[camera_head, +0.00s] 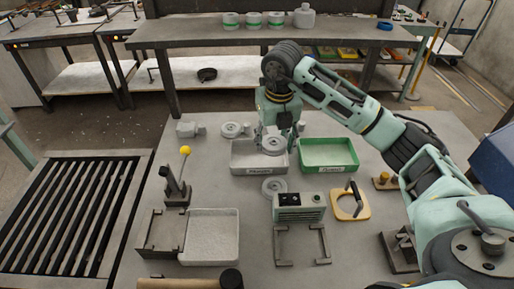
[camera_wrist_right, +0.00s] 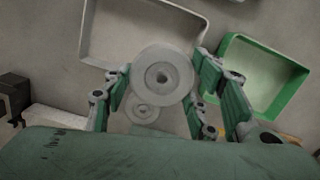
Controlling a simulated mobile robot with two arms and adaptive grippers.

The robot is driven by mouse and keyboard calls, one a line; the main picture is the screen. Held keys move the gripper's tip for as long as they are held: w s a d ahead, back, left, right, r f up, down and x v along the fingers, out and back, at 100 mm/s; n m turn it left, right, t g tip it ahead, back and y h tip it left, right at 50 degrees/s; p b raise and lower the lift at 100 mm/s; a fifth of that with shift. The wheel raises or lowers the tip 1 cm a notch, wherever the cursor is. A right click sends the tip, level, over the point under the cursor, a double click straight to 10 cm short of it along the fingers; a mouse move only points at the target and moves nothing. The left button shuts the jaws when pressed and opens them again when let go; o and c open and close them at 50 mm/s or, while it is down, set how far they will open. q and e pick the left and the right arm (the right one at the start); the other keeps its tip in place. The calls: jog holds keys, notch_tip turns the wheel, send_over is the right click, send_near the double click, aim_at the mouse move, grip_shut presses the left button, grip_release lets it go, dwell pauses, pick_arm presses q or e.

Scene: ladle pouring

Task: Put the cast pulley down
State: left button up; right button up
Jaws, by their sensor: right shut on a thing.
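My right gripper (camera_head: 272,138) hangs over the grey labelled tray (camera_head: 237,161). It is shut on a grey round cast pulley (camera_head: 273,146), partly hidden by the fingers in the head view. In the right wrist view the held pulley (camera_wrist_right: 162,76) sits between the fingers, its hub hole facing the camera. The near edge of the grey tray (camera_wrist_right: 88,35) lies beyond it. A second pulley (camera_head: 273,186) lies on the table below the tray; it also shows in the wrist view (camera_wrist_right: 142,112), partly covered. My left gripper is out of view.
A green labelled tray (camera_head: 340,168) stands right of the grey tray. Another pulley (camera_head: 234,130) lies behind it. A boxy device (camera_head: 299,207), a yellow-knobbed lever (camera_head: 185,152) and a pale tray (camera_head: 211,252) stand nearer.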

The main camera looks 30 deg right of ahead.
aim_at(258, 159)
jog(key=w+f, duration=0.1)
jog(key=w+a, duration=0.1)
jog(key=w+a+f, duration=0.1)
jog(key=shift+w+a+f+p, duration=0.2)
jog(key=shift+w+f+p, duration=0.1)
jog(key=shift+w+p, duration=0.1)
jog(key=shift+w+a+f, duration=0.1)
jog(key=shift+f, duration=0.25)
notch_tip(258, 159, down, 3)
jog(key=shift+f+p, duration=0.15)
jog(key=shift+p, duration=0.45)
jog(key=shift+f, duration=0.25)
jog(key=o, duration=1.3)
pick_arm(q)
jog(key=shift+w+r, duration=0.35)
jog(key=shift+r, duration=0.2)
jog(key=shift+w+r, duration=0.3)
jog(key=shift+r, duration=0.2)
